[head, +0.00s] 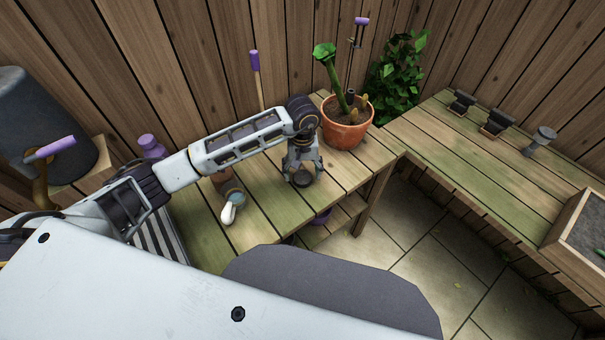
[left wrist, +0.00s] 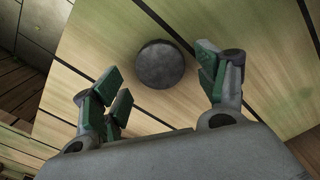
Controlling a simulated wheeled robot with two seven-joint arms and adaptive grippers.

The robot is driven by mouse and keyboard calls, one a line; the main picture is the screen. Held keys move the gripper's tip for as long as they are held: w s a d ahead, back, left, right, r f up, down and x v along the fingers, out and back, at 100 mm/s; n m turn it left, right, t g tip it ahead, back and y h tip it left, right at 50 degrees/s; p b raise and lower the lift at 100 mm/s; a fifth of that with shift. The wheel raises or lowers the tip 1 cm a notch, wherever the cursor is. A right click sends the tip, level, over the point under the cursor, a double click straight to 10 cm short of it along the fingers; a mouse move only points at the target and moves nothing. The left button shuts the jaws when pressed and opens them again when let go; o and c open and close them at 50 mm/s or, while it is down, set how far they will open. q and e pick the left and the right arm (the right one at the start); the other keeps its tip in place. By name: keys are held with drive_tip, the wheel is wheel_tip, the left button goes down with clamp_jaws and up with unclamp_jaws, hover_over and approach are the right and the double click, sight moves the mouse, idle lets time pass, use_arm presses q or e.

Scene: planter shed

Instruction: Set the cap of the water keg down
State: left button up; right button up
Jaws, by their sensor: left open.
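The cap (left wrist: 161,65), a dark grey round disc, lies flat on the wooden bench (left wrist: 100,35). It also shows in the head view (head: 302,180) at the fingers of my left gripper (head: 302,170). In the left wrist view my left gripper (left wrist: 163,82) is open, with green-padded fingers on either side and clear gaps between them and the cap. A large dark grey cylinder (head: 38,115), which looks like the water keg, stands at the far left. My right gripper is not in view.
A terracotta pot (head: 346,128) with a plant stands just right of my left gripper. A small item with a white end (head: 230,205) lies to its left. The right-hand bench (head: 470,160) holds several small dark items and a wooden planter box (head: 565,225).

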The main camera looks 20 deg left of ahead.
sight(303, 177)
use_arm(q)
wheel_tip(303, 177, up, 10)
idle(0.6)
drive_tip(key=shift+s+d+f, duration=0.1)
drive_tip(key=shift+d, duration=0.05)
idle(0.6)
